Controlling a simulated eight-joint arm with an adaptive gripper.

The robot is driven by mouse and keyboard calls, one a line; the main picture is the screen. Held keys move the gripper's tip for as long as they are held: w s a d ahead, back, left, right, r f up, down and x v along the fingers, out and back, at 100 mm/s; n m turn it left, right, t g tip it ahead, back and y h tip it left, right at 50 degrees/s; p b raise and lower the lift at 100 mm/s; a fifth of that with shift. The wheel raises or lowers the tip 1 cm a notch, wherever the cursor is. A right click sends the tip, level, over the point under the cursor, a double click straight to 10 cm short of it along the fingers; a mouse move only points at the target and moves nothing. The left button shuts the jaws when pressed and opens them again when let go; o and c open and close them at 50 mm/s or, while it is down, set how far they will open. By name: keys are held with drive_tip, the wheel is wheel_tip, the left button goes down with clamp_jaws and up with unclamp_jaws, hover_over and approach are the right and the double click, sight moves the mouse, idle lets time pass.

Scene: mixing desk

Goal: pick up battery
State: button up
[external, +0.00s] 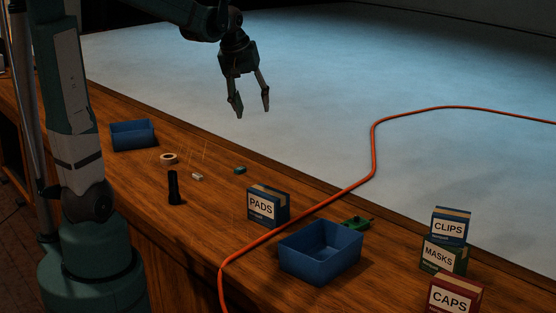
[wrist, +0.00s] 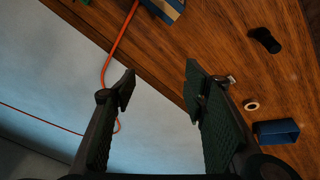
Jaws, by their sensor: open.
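My gripper (external: 252,104) is open and empty, high above the far edge of the wooden desk; its two fingers also show in the wrist view (wrist: 160,78). No thing is clearly readable as the battery. A small whitish block (external: 197,177) and a small teal block (external: 240,170) lie on the desk, below and nearer the camera than my gripper; either could be it. In the wrist view a small pale piece (wrist: 231,79) shows beside the right finger, which may hide more.
A black cylinder (external: 174,188), a tape roll (external: 168,159) and a blue bin (external: 132,135) are at left. A PADS box (external: 268,205), another blue bin (external: 320,252), a green item (external: 357,222) and an orange cable (external: 300,213) are right.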

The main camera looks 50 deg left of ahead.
drive_tip(key=w+a+f+n+g, duration=0.1)
drive_tip(key=w+a+f+n, duration=0.3)
drive_tip(key=w+a, duration=0.45)
drive_tip(key=n+g, duration=0.3)
drive_tip(key=n, duration=0.4)
hover_over(240, 168)
drive_tip(key=shift+h, duration=0.4)
wheel_tip(240, 168, down, 23)
drive_tip(key=shift+w+f, duration=0.1)
drive_tip(key=shift+f, duration=1.3)
drive_tip(key=shift+d+f+b, duration=0.1)
drive_tip(key=shift+f+b, duration=0.4)
drive_tip(key=shift+f, duration=2.1)
